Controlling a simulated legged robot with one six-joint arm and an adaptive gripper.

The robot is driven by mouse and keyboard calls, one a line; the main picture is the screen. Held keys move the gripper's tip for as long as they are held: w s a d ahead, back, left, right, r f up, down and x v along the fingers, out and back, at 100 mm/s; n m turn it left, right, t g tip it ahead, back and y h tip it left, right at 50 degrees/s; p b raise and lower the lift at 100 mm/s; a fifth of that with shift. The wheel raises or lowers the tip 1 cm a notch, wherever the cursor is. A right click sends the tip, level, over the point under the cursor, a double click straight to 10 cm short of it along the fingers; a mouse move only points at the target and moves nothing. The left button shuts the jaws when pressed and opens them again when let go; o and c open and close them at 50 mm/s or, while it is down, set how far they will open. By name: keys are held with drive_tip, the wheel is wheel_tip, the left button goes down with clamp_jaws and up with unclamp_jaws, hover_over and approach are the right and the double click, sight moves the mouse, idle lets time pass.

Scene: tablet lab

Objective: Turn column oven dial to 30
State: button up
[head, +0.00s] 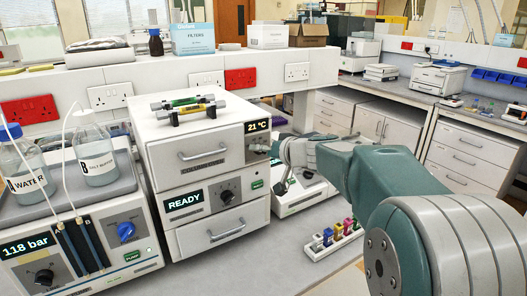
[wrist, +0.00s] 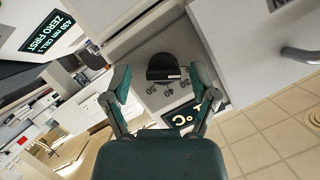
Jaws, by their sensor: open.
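The column oven (head: 190,146) is the top white unit of the stack at the centre of the head view. Its display (head: 258,126) reads 21 °C and shows sideways, partly hidden, in the wrist view (wrist: 190,114). In the wrist view the round black oven dial (wrist: 163,68) sits on a pale panel with small markings around it. My gripper (wrist: 161,80) is open, with one finger on each side of the dial and visible gaps to it. In the head view my gripper (head: 281,152) is at the oven's right front and hides most of the dial. Contact with the panel cannot be told.
Below the oven is a unit reading READY (head: 185,202) with its own knob. A pump unit reading 118 bar (head: 80,245) with two bottles stands left. Coloured vials in a rack (head: 333,238) lie on the bench under my arm. Pens or columns (head: 190,105) lie on the oven's top.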

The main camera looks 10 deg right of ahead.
drive_tip(key=shift+a, duration=0.25)
drive_tip(key=shift+d, duration=0.1)
clamp_jaws()
drive_tip(key=shift+m, duration=0.3)
drive_tip(key=m+y, duration=0.2)
drive_tip(key=shift+d+f+m, duration=0.1)
drive_tip(key=shift+m, duration=0.2)
drive_tip(key=shift+f+m+t+y, duration=0.1)
drive_tip(key=shift+m+t+y, duration=0.2)
drive_tip(key=shift+m+y, duration=0.7)
drive_tip(key=shift+m+h, duration=0.3)
drive_tip(key=shift+m, duration=0.2)
